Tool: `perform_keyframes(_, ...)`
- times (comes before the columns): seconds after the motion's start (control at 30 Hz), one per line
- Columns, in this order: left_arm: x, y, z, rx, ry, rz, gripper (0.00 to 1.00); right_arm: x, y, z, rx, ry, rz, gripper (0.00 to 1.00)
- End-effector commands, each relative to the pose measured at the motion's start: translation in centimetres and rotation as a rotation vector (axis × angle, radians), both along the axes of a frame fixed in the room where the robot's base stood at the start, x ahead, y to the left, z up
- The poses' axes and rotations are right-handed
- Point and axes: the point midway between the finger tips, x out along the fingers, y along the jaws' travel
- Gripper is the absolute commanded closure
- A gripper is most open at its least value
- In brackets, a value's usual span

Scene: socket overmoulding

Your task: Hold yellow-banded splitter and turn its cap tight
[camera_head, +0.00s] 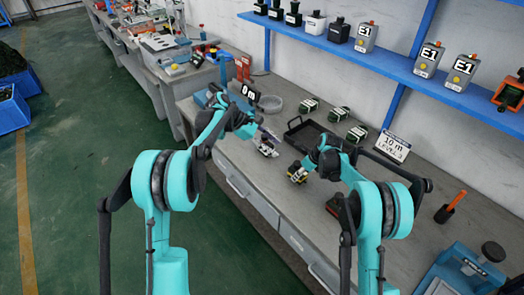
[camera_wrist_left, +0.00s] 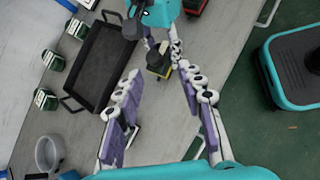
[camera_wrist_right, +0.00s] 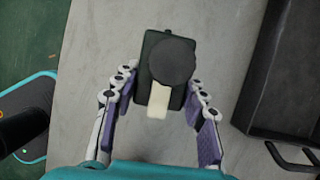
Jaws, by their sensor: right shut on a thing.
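The yellow-banded splitter (camera_head: 297,175) is a small dark box with a yellow band. My right gripper (camera_head: 305,169) is shut on it over the bench. In the right wrist view the splitter (camera_wrist_right: 151,95) sits between the fingers, with a round black cap (camera_wrist_right: 172,62) on top and a pale strip below the cap. In the left wrist view the splitter (camera_wrist_left: 157,63) shows beyond my left fingers. My left gripper (camera_wrist_left: 162,115) is open, with nothing between its fingers. In the head view it (camera_head: 267,143) hangs over the bench, left of the splitter and apart from it.
A black tray (camera_wrist_left: 105,62) lies on the bench behind the grippers, with several green-and-white boxes around it. A grey bowl (camera_head: 271,104) and a sign (camera_head: 393,146) stand farther back. An orange-handled tool (camera_head: 451,206) is at the right. A blue shelf (camera_head: 400,69) runs above.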

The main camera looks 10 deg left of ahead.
Motion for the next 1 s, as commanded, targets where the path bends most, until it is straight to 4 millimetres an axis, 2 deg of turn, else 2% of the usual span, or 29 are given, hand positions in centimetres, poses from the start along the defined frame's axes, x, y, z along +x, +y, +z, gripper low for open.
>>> perform_keyframes(0.37, -4.7, -0.7, 4.2, 0.261, -0.141, -0.091, 0.62, 0.0, 0.0, 0.0, 0.0, 0.0, 0.0, 0.88)
perform_keyframes(0.8, -11.0, 0.2, 8.3, 0.558, -0.318, -0.234, 0.62, 0.0, 0.0, 0.0, 0.0, 0.0, 0.0, 0.88)
perform_keyframes(1.0, -13.0, 0.8, 9.4, 0.65, -0.375, -0.287, 0.62, 0.0, 0.0, 0.0, 0.0, 0.0, 0.0, 0.88)
